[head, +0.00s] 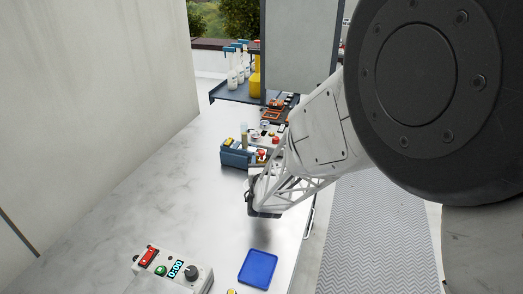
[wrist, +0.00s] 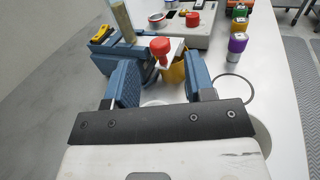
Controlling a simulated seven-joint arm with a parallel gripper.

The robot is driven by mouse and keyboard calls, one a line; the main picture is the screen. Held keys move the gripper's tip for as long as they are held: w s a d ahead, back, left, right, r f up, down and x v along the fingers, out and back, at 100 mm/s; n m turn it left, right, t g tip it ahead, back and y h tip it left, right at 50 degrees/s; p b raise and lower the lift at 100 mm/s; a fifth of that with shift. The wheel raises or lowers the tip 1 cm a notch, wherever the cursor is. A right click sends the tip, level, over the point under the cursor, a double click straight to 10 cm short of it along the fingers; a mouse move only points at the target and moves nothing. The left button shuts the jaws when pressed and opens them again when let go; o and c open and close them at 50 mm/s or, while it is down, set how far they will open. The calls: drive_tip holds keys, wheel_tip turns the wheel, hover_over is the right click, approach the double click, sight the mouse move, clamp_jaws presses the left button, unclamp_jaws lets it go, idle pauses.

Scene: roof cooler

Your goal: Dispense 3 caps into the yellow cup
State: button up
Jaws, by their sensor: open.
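My gripper (wrist: 161,80) is open, its two blue fingers apart, with no object held between them. In the head view my gripper (head: 264,208) is low over the white counter, on the near side of the blue caddy. A red-topped piece with a white body (wrist: 160,48) shows just beyond the gap between the fingers; it may be the dispenser. A yellow surface (wrist: 174,73) beside it is partly hidden by the right finger. It may be the yellow cup, but I cannot tell for sure. No separate caps can be made out.
The blue caddy (head: 236,158) stands beyond my gripper. A control box with a 0:00 display (head: 175,270) and a blue tray (head: 259,268) are at the near edge. A purple-and-white container (wrist: 237,46) stands at right. The counter's left side is clear.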

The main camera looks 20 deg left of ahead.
sight(262, 154)
drive_tip(key=shift+s, duration=0.1)
drive_tip(key=shift+w, duration=0.2)
drive_tip(key=shift+x, duration=3.7)
drive_tip(key=shift+c, duration=0.2)
drive_tip(key=shift+a, duration=0.1)
clamp_jaws()
